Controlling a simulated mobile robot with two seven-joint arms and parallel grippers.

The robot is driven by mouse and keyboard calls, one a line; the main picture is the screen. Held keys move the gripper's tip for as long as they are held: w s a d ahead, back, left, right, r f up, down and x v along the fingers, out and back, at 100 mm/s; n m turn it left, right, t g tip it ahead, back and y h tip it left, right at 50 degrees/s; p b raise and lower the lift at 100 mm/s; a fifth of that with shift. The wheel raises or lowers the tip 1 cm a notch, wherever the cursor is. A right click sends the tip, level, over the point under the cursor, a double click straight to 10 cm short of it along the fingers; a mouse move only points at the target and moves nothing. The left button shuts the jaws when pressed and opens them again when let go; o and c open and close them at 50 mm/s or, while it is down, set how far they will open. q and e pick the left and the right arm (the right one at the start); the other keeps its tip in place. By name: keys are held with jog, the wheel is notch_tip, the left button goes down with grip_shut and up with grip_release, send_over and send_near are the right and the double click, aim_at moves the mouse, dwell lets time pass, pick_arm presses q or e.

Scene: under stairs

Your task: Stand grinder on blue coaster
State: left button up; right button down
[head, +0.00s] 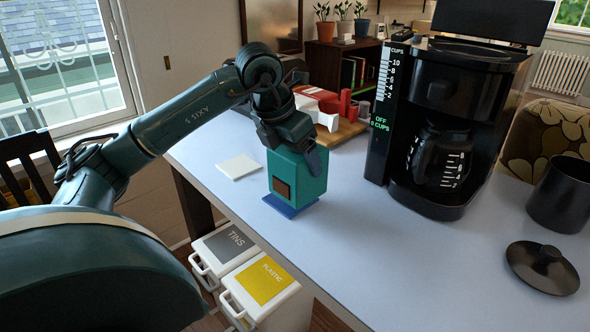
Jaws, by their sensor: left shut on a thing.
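The grinder (302,180) is a teal box with a brown square panel on its front. It is upright at the left part of the counter. The blue coaster (291,212) lies flat under it, with its front edge and corners showing. I cannot tell whether the grinder's base touches the coaster or is slightly above it. My left gripper (292,147) comes down from above and is shut on the grinder's upper part. One finger shows at its right side; the other is hidden. My right gripper is not in view.
A white square coaster (240,167) lies to the left behind the grinder. A black coffee maker (440,120) stands to the right. A black canister (562,195) and dark lid (542,267) are at far right. A wooden board with red and white items (330,105) is behind. The front counter (400,270) is clear.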

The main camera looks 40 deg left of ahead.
pick_arm(q)
jog(key=shift+f, duration=1.25)
jog(key=shift+f, duration=0.1)
jog(key=shift+f+b, duration=0.15)
jog(key=shift+b, duration=0.15)
jog(key=o, duration=1.6)
jog(key=shift+r+p, duration=0.3)
jog(key=shift+r, duration=0.05)
jog(key=p+v, duration=0.1)
jog(key=v, duration=1)
jog(key=shift+s+r, duration=0.15)
jog(key=shift+r, duration=0.2)
